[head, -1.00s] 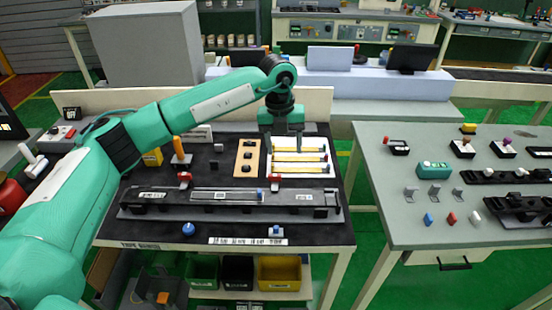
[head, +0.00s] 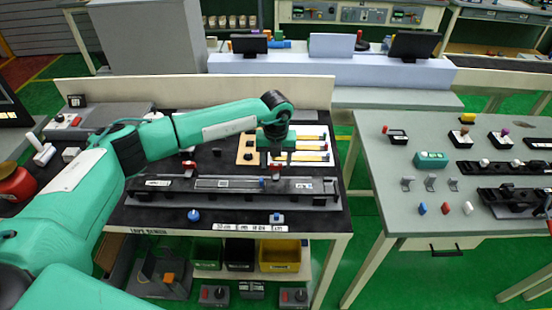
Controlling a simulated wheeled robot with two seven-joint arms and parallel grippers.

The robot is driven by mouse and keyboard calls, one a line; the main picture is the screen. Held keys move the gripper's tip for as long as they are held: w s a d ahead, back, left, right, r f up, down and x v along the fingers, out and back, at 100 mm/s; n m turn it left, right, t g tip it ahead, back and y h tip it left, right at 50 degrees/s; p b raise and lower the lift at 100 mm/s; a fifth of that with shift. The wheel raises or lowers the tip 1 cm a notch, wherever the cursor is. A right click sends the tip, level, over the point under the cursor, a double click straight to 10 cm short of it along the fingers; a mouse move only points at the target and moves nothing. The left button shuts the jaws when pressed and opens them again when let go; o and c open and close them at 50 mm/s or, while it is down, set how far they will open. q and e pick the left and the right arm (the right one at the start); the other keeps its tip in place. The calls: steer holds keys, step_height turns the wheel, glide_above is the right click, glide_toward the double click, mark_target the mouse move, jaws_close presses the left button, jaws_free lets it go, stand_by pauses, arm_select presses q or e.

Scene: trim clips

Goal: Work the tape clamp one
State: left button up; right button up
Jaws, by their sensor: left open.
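A long dark fixture (head: 230,185) lies across the front of the black bench, with a grey strip along its middle. Two small red-topped clamps stand on its back edge, a left one (head: 188,165) and a right one (head: 276,167). I cannot tell which is clamp one. My left gripper (head: 277,161) points down, open, at the right red clamp and partly covers it. I cannot tell whether the fingers touch it. My right gripper is not in view.
Behind my left gripper are a wooden block with black knobs (head: 246,155) and a white tray with yellow strips (head: 314,150). A blue knob (head: 193,215) sits at the front. A grey table (head: 400,225) with small parts stands at the right, past a gap.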

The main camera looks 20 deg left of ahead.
arm_select(q)
steer(key=shift+f, duration=0.35)
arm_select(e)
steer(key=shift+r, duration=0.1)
arm_select(q)
steer(key=c, duration=1)
